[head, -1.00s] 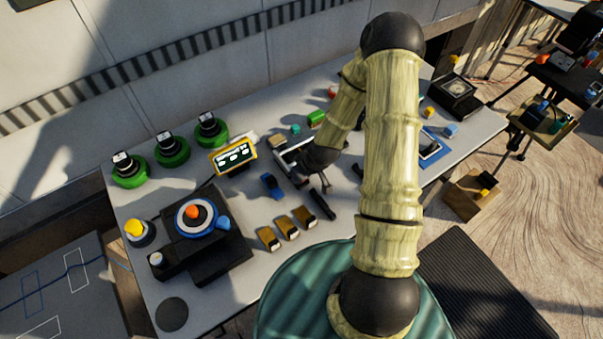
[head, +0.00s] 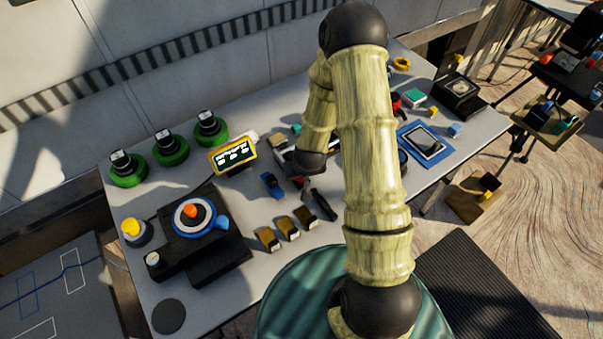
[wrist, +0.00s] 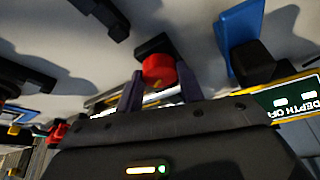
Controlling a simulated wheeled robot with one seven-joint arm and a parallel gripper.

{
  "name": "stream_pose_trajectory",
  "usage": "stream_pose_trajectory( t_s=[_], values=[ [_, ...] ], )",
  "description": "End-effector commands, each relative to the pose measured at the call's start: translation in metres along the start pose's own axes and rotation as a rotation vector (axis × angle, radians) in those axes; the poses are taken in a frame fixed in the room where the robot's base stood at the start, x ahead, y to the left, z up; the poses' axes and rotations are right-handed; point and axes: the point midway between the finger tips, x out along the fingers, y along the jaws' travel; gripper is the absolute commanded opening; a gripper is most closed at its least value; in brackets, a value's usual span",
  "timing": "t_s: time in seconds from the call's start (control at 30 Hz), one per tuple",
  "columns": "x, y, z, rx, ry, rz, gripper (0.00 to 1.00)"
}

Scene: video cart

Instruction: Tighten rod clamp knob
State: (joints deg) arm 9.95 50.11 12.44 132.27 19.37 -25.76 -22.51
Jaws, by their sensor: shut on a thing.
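A red round knob (wrist: 159,70) sits on a small black block (wrist: 152,44), which looks like the clamp body, in the wrist view. My gripper (wrist: 160,76) has one dark purple finger on each side of the knob and is shut on it. A pale rod-like bar runs behind the fingers, partly covered. In the head view, my gripper (head: 299,180) is low over the middle of the table, largely hidden by my arm. A speck of red shows beside it there. The knob's turn angle cannot be read.
A lit yellow-framed display (head: 233,156) stands close behind. Several brown-and-black blocks (head: 285,228) lie in front. A blue-framed tablet (head: 426,143) lies to the right.

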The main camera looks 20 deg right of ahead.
Motion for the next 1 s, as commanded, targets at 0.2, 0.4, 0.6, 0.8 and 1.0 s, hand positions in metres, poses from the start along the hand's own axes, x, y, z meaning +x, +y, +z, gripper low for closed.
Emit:
stream_pose_trajectory(
  t_s=[0.2,0.4,0.6,0.8,1.0],
  values=[
    [0.000,0.000,0.000,0.001,-0.001,0.000,0.14],
    [0.000,0.000,0.000,0.001,-0.001,0.000,0.57],
    [0.000,0.000,0.000,0.001,-0.001,0.000,0.59],
    [-0.003,0.000,-0.001,0.000,0.001,0.000,0.59],
    [-0.020,0.000,-0.001,0.000,0.001,0.000,0.59]
  ],
)
